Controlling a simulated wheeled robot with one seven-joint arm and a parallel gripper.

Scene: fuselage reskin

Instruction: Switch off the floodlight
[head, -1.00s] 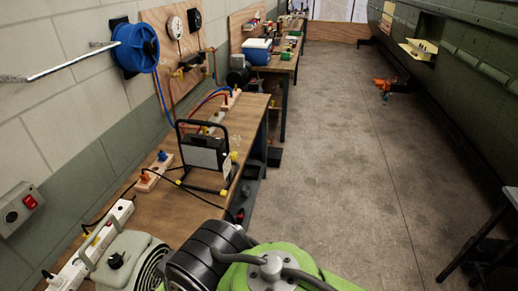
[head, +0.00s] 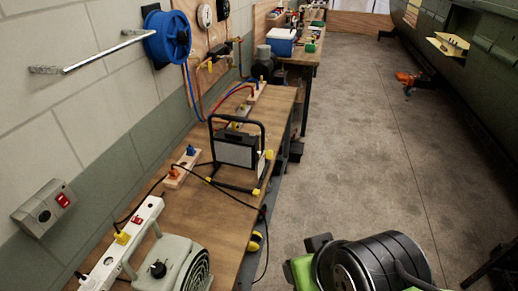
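The floodlight (head: 236,149) stands on the wooden workbench. It has a dark frame with a carry handle, yellow feet and a pale lamp box; its lamp face and any switch on it cannot be made out. Black cables run over the bench near it. A wooden socket strip (head: 182,168) with a blue plug lies left of it. A white power strip (head: 108,268) with a red switch (head: 137,219) and a yellow plug (head: 122,237) lies along the wall nearer to me. My gripper is not in view; only green and black links of my arm show at the bottom right.
A grey-green heater (head: 178,264) stands at the bench's near end. A grey wall box (head: 45,207) with a red switch and a blue hose reel (head: 168,37) are on the left wall. The concrete floor (head: 350,130) right of the bench is largely clear.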

